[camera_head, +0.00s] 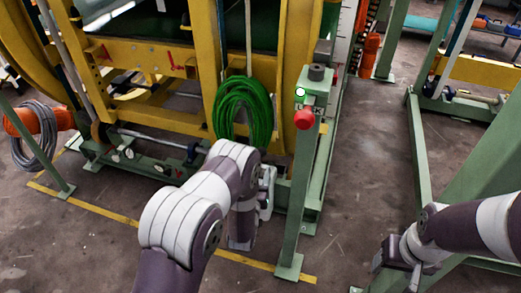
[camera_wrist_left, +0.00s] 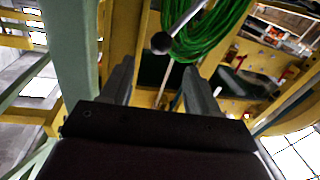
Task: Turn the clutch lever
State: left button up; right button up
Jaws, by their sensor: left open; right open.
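The clutch lever shows in the left wrist view as a thin metal rod ending in a black ball knob (camera_wrist_left: 160,43). I cannot make it out in the head view, where my left arm covers part of the machine. My left gripper (camera_wrist_left: 160,78) is open, its two fingers apart and nothing held between them. The knob appears just past the fingertips, in line with the gap; I cannot tell the exact distance. My right gripper (camera_head: 394,267) is open and empty at the lower right in the head view, well away from the yellow machine.
A green post (camera_head: 299,190) with a red button (camera_head: 304,118) stands right of my left arm. A green coiled cable (camera_head: 243,112) hangs on the yellow frame (camera_head: 140,55). A grey cable coil (camera_head: 36,138) hangs at left. Bare floor (camera_head: 360,150) lies right of the post.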

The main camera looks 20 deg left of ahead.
pick_arm(q)
jog(key=w, duration=0.6)
jog(key=w+a, duration=0.1)
jog(key=w, duration=0.3)
grip_shut()
jog(key=shift+a+r+n, duration=0.25)
jog(key=shift+a+n, duration=0.75)
jog(key=a+n+g+h+b, duration=0.1)
jog(key=a+n+b, duration=0.3)
jog(key=a+n, duration=0.4)
jog(key=shift+w+a+f+n+b, duration=0.2)
jog(key=shift+a+f+n+b, duration=0.1)
jog(key=shift+a+f, duration=0.25)
jog(key=shift+r, duration=0.1)
grip_release()
jog(key=shift+a, duration=0.1)
